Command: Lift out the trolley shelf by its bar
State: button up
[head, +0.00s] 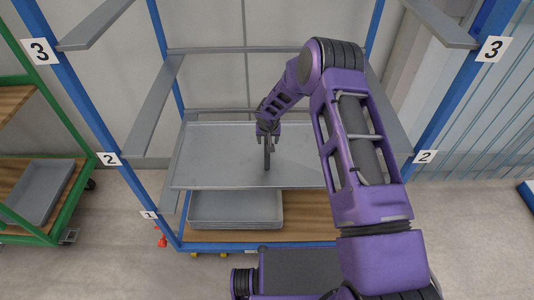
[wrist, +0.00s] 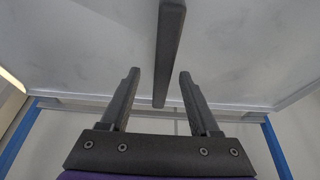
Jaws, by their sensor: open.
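The grey trolley shelf (head: 215,150) lies flat inside a blue-framed trolley, with its front edge toward me. A dark bar (head: 267,158) runs front to back on its top. My gripper (head: 268,136) points down over the shelf at the bar's far end. In the wrist view the grey shelf (wrist: 85,50) fills the upper part. The bar (wrist: 170,45) ends between my gripper's two open fingers (wrist: 160,74), with a gap on each side. I cannot tell how far the fingertips are from the bar in depth. My arm hides the shelf's right part.
Blue posts (head: 83,108) carry labels 1, 2 and 3. Empty grey side rails (head: 150,105) stand above the shelf. Below it, a grey tray (head: 235,210) rests on the wooden base (head: 305,230). A green trolley (head: 75,190) with another grey tray (head: 40,190) stands at the left.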

jog(key=shift+b+x, duration=0.3)
jog(key=shift+x, duration=2.35)
jog(key=shift+a+f+b, duration=0.15)
jog(key=shift+f+b, duration=0.1)
jog(key=shift+b, duration=0.35)
grip_shut()
jog(key=shift+w+r, duration=0.15)
